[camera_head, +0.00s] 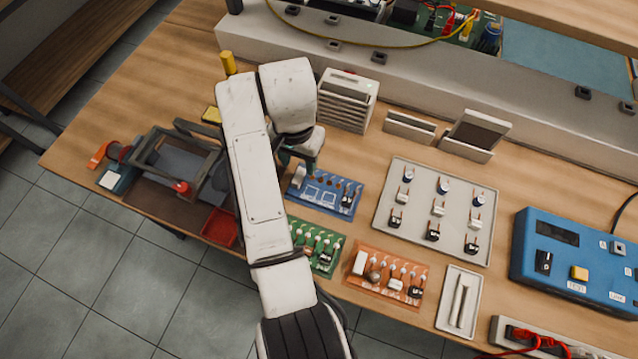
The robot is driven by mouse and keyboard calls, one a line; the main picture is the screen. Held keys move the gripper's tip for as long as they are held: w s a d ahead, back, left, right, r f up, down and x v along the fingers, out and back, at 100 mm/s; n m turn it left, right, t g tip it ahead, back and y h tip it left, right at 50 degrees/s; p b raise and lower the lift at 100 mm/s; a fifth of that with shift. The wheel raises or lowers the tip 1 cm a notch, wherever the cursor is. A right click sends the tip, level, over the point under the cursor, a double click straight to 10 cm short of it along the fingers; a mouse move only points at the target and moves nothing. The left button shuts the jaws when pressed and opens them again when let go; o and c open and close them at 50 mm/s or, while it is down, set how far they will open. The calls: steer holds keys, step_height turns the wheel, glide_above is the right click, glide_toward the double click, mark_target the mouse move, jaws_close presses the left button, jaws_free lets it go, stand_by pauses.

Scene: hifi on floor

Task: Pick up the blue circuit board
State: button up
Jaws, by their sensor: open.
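The blue circuit board (325,191) lies flat on the wooden bench near the middle of the view. It carries white outlines and a few small components on its right side. My gripper (296,176) points down at the board's left end, and its fingers are partly hidden by my own wrist. It is open, and I see nothing held in it. Whether a finger touches the board I cannot tell. My white arm reaches up from the bottom and covers the area left of the board.
A green board (316,243) and an orange board (388,272) lie close in front. A grey component tray (383,222) is to the right, a white slotted rack (346,101) behind. A dark frame fixture (178,155) and red bin (220,227) stand left. A blue tester (575,262) is far right.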

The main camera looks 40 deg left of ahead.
mark_target(298, 176)
steer(key=shift+s+a+f+p, duration=0.15)
steer(key=shift+f+p, duration=0.1)
steer(key=shift+f, duration=1.1)
steer(key=shift+s+d+f+p, duration=0.1)
steer(key=shift+f+p, duration=0.15)
steer(key=shift+f, duration=1.1)
steer(key=shift+c, duration=0.4)
jaws_close()
